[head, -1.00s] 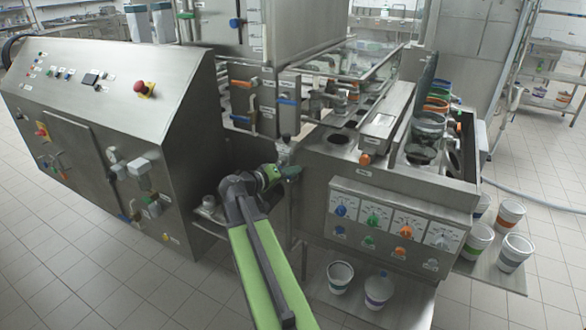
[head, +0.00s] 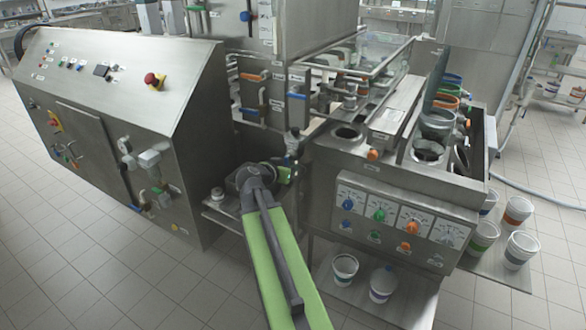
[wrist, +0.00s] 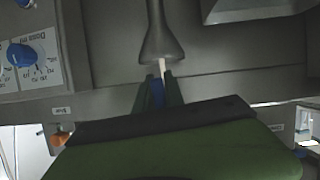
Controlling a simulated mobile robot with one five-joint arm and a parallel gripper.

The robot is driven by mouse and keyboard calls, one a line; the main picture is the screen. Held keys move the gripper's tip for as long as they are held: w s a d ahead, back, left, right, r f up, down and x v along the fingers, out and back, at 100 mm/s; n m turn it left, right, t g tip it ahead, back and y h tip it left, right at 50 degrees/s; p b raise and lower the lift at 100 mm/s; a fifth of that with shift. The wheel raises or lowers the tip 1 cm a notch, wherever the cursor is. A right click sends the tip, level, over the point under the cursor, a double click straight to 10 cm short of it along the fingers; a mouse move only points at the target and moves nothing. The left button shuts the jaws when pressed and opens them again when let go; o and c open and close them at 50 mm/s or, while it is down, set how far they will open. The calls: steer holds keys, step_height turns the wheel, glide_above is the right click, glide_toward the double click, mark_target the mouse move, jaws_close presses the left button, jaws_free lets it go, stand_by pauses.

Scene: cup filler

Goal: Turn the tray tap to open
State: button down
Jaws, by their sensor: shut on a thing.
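In the wrist view, my gripper (wrist: 160,92) is shut on a blue handle (wrist: 157,94). A pale strip shows beside the handle, between the fingers. A grey flared metal part (wrist: 161,40) stands just beyond the fingertips. In the head view, my gripper (head: 287,174) is at the left front corner of the filling unit, just below a small metal tap (head: 293,145). My wrist hides most of the handle there, so its exact angle cannot be told. I cannot read a label naming the tap.
The filling unit's front has a panel with coloured dials (head: 396,222). A large control cabinet (head: 120,110) stands close on the left. Cups (head: 345,268) stand on a low shelf below the unit. Pipes with orange-handled valves (head: 253,77) are behind my gripper. Tiled floor is free in front.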

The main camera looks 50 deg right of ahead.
steer(key=shift+w+m, duration=0.15)
steer(key=shift+m, duration=0.15)
steer(key=shift+w, duration=0.1)
stand_by(0.3)
steer(key=c, duration=1.4)
jaws_free()
steer(key=shift+c, duration=0.2)
steer(key=shift+a, duration=0.1)
